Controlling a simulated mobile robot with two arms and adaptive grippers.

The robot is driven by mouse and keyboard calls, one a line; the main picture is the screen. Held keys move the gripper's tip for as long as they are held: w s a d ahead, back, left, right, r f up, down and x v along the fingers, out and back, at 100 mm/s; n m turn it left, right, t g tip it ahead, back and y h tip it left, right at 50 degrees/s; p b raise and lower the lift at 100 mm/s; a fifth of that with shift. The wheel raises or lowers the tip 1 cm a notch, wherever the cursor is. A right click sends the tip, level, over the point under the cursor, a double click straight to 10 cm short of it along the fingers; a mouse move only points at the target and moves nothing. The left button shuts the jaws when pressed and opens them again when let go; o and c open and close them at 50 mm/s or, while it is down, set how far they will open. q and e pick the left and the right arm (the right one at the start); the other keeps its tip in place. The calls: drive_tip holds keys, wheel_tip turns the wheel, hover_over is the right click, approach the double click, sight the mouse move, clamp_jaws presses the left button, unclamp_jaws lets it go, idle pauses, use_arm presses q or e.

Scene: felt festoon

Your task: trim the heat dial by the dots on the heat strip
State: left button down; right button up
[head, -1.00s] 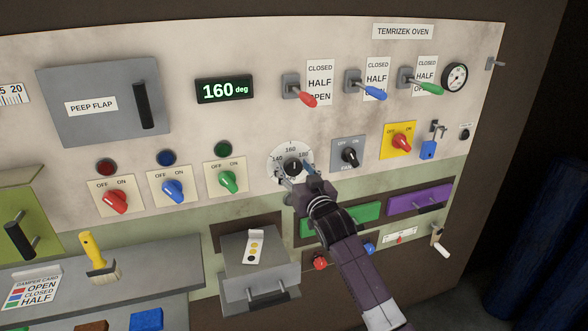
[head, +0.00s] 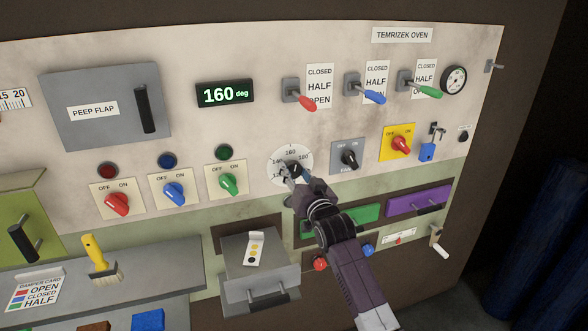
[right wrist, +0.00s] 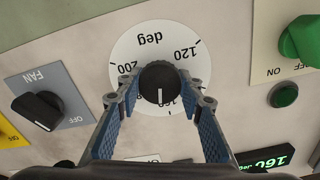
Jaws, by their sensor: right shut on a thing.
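The heat dial (head: 303,158) is a white round scale with a black knob on the oven panel. In the right wrist view its black knob (right wrist: 160,84) has a white pointer line and sits between my fingers. My right gripper (right wrist: 160,98) is shut on the knob; in the head view the same gripper (head: 293,171) covers the dial's lower part. The green display (head: 225,93) reads 160 deg. The heat strip (head: 255,248), a small white card with a few dots, yellow and dark, lies on the grey drawer box. My left gripper is out of view.
The black fan knob (head: 349,158) is right of the dial, and a green switch (head: 228,183) is left of it. A grey drawer box (head: 277,275) juts out below. Red, blue and green levers (head: 430,91) line the upper panel.

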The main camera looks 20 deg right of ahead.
drive_tip(key=m+p, duration=0.2)
drive_tip(key=m, duration=0.2)
drive_tip(key=shift+r+m, duration=0.15)
drive_tip(key=shift+m, duration=0.15)
drive_tip(key=shift+m+p, duration=1)
drive_tip(key=shift+m, duration=1.3)
drive_tip(key=o, duration=1.2)
drive_tip(key=s, duration=1.2)
drive_tip(key=shift+d, duration=0.2)
drive_tip(key=shift+f, duration=0.2)
